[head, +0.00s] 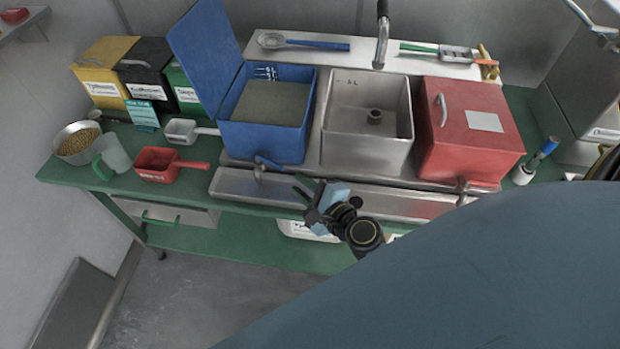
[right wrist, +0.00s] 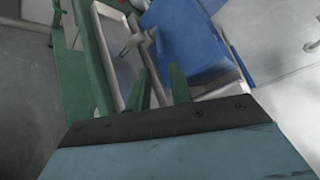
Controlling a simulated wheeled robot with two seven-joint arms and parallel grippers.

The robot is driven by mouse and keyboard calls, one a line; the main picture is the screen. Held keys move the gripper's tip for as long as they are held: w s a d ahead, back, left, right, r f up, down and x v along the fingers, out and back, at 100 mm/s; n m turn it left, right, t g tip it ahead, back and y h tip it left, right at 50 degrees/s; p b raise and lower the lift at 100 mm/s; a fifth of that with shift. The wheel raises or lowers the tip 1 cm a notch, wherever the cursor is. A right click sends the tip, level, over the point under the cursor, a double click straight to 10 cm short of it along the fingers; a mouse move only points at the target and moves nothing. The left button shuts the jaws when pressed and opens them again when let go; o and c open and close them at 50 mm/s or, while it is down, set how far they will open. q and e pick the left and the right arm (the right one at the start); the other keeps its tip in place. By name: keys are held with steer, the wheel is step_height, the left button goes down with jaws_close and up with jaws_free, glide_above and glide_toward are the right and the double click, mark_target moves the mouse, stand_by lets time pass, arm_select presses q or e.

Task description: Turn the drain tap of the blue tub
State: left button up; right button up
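The blue tub (head: 262,145) stands open on the bench, its hinged lid (head: 205,52) raised, with a grey-brown content inside. Its drain tap (head: 260,170), with a blue handle and metal spout, sticks out low on the front wall above a metal trough. In the right wrist view the tap (right wrist: 137,41) is beyond the fingertips, beside the blue tub (right wrist: 185,42). My right gripper (head: 302,187) is to the right of the tap and apart from it. Its green fingers are parted and empty, also in the right wrist view (right wrist: 162,82). My left gripper is out of view.
The metal trough (head: 225,185) runs along the bench front. A steel sink (head: 365,150) and a red tub (head: 470,150) with its own tap stand to the right. A red scoop (head: 165,170), jug (head: 115,155) and bean bowl (head: 75,140) lie left.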

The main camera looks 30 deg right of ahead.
steer(key=shift+v, duration=1.35)
steer(key=shift+c, duration=0.4)
